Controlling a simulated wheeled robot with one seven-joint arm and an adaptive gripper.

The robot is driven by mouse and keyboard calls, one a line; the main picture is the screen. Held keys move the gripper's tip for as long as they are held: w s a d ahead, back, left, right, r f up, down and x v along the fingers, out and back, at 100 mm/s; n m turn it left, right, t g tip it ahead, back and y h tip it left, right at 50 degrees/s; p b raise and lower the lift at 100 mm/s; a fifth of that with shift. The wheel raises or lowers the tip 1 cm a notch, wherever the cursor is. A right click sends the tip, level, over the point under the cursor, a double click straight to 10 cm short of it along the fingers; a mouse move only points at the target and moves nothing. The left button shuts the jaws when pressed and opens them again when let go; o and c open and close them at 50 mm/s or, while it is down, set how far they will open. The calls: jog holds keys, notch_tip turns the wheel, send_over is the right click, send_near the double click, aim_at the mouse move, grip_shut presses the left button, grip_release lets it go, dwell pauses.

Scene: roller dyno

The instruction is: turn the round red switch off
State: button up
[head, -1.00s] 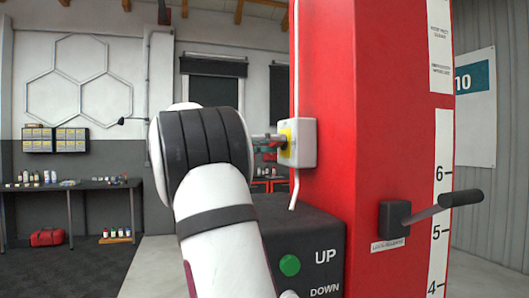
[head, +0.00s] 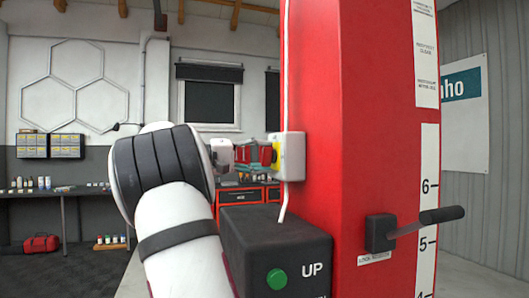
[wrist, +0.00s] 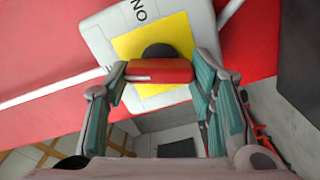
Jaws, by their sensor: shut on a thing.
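The red switch (wrist: 160,71) is a red bar on a black hub, on a yellow plate (wrist: 127,46) of a white box (wrist: 92,33). The letters "NO" show on the box, tilted. In the head view the white box (head: 292,157) sits on the left side of the red column. My gripper (wrist: 160,74) has a teal-padded finger at each end of the red bar and is shut on it. In the head view my gripper (head: 262,155) reaches the yellow plate from the left, and its fingers partly hide the switch.
The red column (head: 355,110) carries a black lever (head: 442,215) and a scale at the right. Below the switch is a dark control box (head: 260,235) with a green UP button (head: 277,279). A white cable (head: 286,80) runs along the column. A workbench (head: 85,190) stands far behind.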

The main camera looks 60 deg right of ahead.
jog(key=shift+n+p, duration=0.7)
jog(key=shift+n, duration=1.3)
jog(key=o, duration=1.2)
jog(key=shift+c, duration=0.2)
jog(key=v, duration=1.2)
jog(key=shift+f, duration=0.1)
